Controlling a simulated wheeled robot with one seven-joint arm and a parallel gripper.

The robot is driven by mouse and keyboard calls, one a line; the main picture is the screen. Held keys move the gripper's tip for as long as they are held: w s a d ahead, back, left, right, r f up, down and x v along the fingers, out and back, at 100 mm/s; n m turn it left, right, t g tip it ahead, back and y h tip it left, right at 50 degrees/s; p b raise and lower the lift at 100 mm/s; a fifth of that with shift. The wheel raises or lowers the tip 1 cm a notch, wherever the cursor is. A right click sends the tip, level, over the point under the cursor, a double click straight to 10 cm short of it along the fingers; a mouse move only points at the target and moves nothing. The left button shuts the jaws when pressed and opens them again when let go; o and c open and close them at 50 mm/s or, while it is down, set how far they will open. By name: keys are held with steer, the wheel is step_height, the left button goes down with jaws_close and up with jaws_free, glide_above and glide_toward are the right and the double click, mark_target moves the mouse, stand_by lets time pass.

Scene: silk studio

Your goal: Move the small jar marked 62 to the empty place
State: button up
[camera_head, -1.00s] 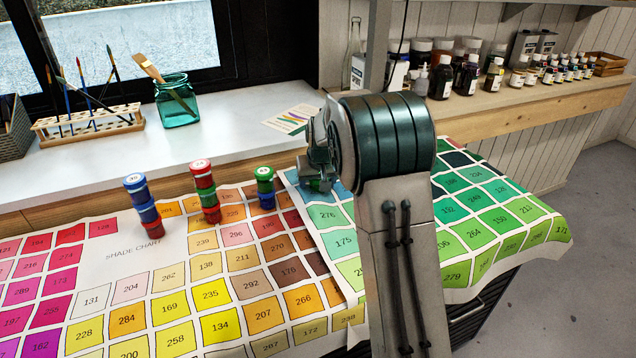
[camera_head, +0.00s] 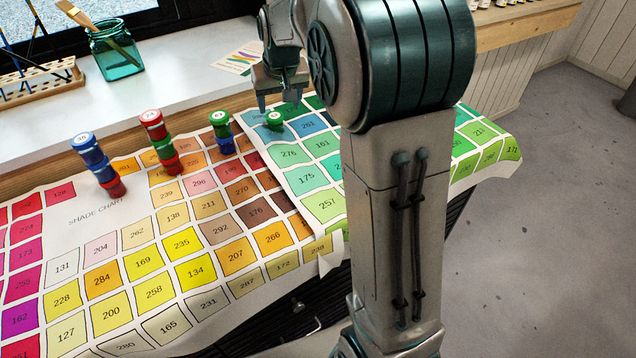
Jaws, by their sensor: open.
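A small jar with a green lid (camera_head: 275,120) stands alone on the teal and green shade chart (camera_head: 337,208); its number is too small to read. My gripper (camera_head: 278,101) is open, fingers pointing down, just above and behind this jar in the picture, with nothing visible between them. To the left stand three stacks of small jars: one with a blue top (camera_head: 85,142), one with a red top (camera_head: 152,121) and one with a green top (camera_head: 220,121). I cannot tell which jar is marked 62, and no empty place can be made out with certainty.
The warm-coloured shade chart (camera_head: 100,215) covers the left of the table. A teal glass jar with brushes (camera_head: 116,55) and a brush rack (camera_head: 35,85) stand on the white sill (camera_head: 180,85). My arm hides part of the green chart. Open floor lies right.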

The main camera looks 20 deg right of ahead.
steer(key=s+f+g, duration=0.1)
steer(key=s+f, duration=0.1)
steer(key=s, duration=1.3)
steer(key=s+f+g, duration=0.1)
steer(key=s+f, duration=0.1)
steer(key=s, duration=1.3)
steer(key=shift+d+f, duration=0.15)
steer(key=shift+f, duration=0.15)
steer(key=shift+r, duration=0.1)
step_height(320, 180, up, 15)
steer(key=p, duration=1.4)
steer(key=shift+r+t, duration=0.2)
steer(key=shift+t, duration=0.1)
